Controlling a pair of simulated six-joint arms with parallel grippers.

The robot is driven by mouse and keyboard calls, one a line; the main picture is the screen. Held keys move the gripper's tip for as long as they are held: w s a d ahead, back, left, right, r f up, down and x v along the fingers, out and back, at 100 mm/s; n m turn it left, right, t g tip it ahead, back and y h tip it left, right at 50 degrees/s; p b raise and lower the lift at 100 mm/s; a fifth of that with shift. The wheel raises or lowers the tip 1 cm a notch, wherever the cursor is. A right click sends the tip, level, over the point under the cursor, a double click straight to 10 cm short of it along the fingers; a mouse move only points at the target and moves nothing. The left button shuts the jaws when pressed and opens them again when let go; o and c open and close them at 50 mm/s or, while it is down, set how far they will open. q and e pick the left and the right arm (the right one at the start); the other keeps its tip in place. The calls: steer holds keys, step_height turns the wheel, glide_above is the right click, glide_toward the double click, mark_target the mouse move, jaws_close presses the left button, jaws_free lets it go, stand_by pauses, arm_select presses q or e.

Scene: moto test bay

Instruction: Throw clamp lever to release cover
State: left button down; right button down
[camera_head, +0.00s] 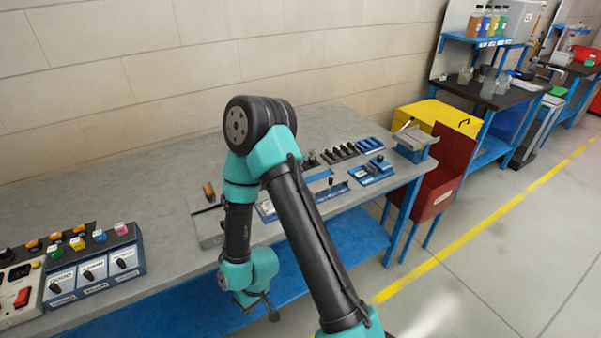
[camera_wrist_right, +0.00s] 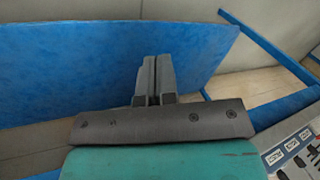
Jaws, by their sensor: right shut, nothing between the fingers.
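A grey block with an upright brown handle (camera_head: 209,192) stands at the bench's front edge, left of my arm. A grey box on a blue base (camera_head: 412,142) with a small lever (camera_head: 405,125) sits at the bench's right end. I cannot tell which of these is the clamp lever, and the cover is not clearly made out. My right gripper (camera_head: 268,308) hangs below the bench's front edge, apart from both. In the right wrist view its fingers (camera_wrist_right: 153,75) are shut and empty, before the blue lower shelf (camera_wrist_right: 100,55). My left gripper is not in view.
The grey bench (camera_head: 120,185) has clear room at its back left. A switch panel (camera_head: 95,265) with coloured knobs stands front left. Blue fixtures (camera_head: 371,172) and a row of dark parts (camera_head: 340,153) lie at right. A red bin (camera_head: 447,175) and yellow box (camera_head: 440,115) stand beyond.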

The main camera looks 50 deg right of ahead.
steer(key=w+d+r+n, duration=0.3)
steer(key=w+r, duration=0.2)
steer(key=r, duration=0.4)
steer(key=w+d+r+n, duration=0.2)
steer(key=w+r, duration=0.3)
steer(key=r, duration=0.4)
steer(key=w+d+r+m, duration=0.3)
steer(key=d+r, duration=0.1)
steer(key=d, duration=0.6)
steer(key=w+d+r+m, duration=0.2)
steer(key=w+d+r, duration=0.15)
steer(key=d, duration=0.75)
steer(key=s+d+r+m, duration=0.2)
steer(key=d+r, duration=0.2)
steer(key=d, duration=0.4)
steer(key=s+d+r+m+h, duration=0.1)
steer(key=d+r, duration=0.3)
steer(key=d, duration=0.4)
steer(key=shift+s+d+r+m, duration=0.35)
steer(key=shift+s+r+m, duration=0.05)
steer(key=shift+s+m, duration=0.3)
